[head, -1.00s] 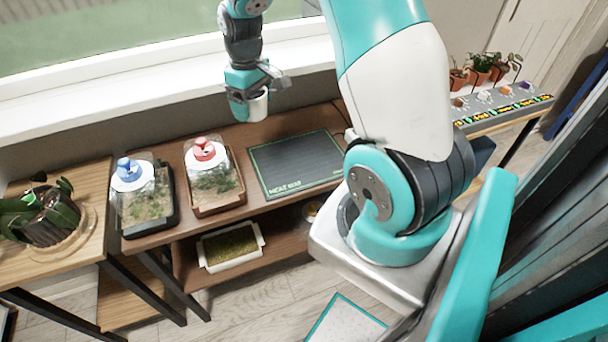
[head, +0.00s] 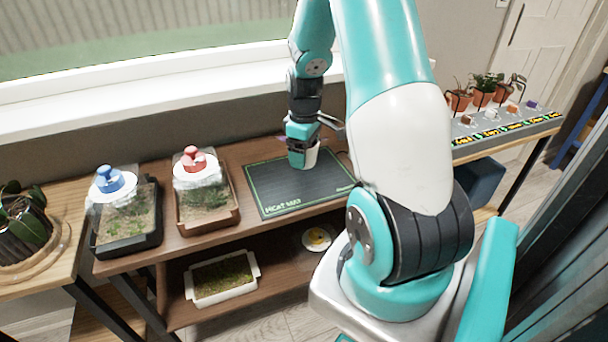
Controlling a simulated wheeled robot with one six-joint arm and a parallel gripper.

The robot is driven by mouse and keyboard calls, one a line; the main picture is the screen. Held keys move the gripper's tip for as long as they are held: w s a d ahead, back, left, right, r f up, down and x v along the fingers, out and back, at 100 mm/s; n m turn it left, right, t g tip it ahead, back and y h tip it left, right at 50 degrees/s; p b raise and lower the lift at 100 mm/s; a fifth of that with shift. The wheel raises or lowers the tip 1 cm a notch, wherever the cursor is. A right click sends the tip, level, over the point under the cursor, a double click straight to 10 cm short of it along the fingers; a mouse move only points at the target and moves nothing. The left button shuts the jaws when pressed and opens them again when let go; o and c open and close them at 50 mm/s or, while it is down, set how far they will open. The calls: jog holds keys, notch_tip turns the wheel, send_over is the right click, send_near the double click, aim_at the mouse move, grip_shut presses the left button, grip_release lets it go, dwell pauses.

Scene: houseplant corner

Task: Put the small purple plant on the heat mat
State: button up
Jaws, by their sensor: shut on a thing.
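The heat mat (head: 290,190) is a dark flat pad with a green border, lying on the right part of the wooden shelf unit's top. My gripper (head: 302,148) points down over the mat's back part. It is shut on a small white pot (head: 312,156), which looks upright. A hint of purple shows just left of the gripper; the rest of the plant is hidden by the gripper. The pot is at or just above the mat's surface; I cannot tell whether it touches.
Two glass-covered terrariums, one with a blue knob (head: 109,178) and one with a red knob (head: 194,159), stand left of the mat. A white tray of moss (head: 254,262) sits on the lower shelf. Potted plants stand on a labelled bench (head: 540,122) at right. The mat's front is clear.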

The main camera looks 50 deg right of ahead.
aim_at(304, 184)
notch_tip(304, 184, down, 7)
jog(key=shift+r, duration=0.2)
jog(key=shift+f+b, duration=0.1)
jog(key=shift+b, duration=0.2)
jog(key=o, duration=1)
